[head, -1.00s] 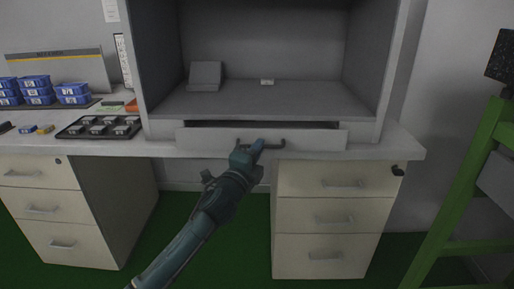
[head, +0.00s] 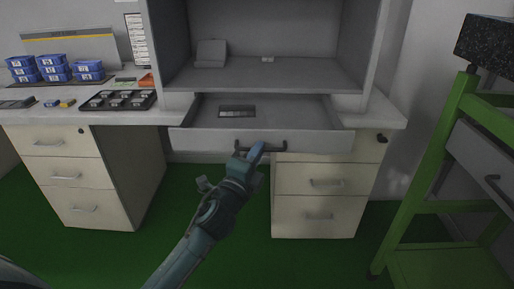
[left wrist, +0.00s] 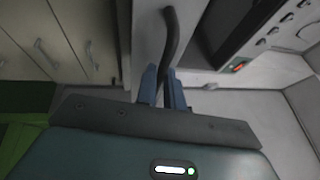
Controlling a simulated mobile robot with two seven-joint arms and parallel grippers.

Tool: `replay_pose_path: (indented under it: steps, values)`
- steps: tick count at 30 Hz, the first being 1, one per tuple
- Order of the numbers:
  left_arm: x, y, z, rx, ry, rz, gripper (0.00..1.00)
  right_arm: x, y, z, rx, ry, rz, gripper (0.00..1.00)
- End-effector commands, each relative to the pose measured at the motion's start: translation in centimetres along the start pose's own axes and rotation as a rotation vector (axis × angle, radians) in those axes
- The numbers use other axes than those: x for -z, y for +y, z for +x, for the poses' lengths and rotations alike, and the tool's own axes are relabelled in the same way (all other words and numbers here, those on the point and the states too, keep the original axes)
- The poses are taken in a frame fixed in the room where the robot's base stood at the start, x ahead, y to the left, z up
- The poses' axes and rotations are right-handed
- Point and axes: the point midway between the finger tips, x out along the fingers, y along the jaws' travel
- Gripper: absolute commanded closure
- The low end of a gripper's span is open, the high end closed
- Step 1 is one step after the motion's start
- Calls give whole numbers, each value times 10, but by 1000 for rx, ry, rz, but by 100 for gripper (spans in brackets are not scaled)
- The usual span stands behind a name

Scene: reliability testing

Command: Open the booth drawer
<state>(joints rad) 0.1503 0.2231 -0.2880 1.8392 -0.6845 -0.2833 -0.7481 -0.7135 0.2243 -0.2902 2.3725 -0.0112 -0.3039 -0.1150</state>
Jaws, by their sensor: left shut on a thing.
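The booth drawer (head: 200,141) is a light grey drawer under the booth's floor, pulled part way out with its inside showing. A small flat dark item (head: 237,111) lies in it. Its dark bar handle (head: 276,149) is on the front; the handle also shows in the left wrist view (left wrist: 171,38). My left gripper (head: 255,152) is shut on the left part of the handle. Its blue fingers (left wrist: 164,87) are on either side of the bar in the left wrist view. My right gripper is in neither view.
The grey booth (head: 265,75) stands on the bench, with a small grey block (head: 211,53) inside. Blue boxes (head: 52,68) and a black tray (head: 118,100) are at left. Cabinets (head: 318,200) stand below. A green cart (head: 455,150) is at right; green floor (head: 130,255) is clear in front.

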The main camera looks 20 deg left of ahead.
Motion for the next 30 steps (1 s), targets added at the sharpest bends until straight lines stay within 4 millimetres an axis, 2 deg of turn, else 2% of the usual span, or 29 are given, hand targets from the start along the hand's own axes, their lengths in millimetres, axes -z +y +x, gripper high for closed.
replay_pose_path:
  steps: [12, 13, 21, 30]
  values:
    - [0, 0, -1, 0, -2, 1, 100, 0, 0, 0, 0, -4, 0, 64]
    - [0, 0, -1, 0, -2, 1, 90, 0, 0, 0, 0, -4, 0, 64]
    - [0, 0, -1, 0, -1, 1, 69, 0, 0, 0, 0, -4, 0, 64]
    - [0, 0, -5, 0, 0, 0, 69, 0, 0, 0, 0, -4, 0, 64]
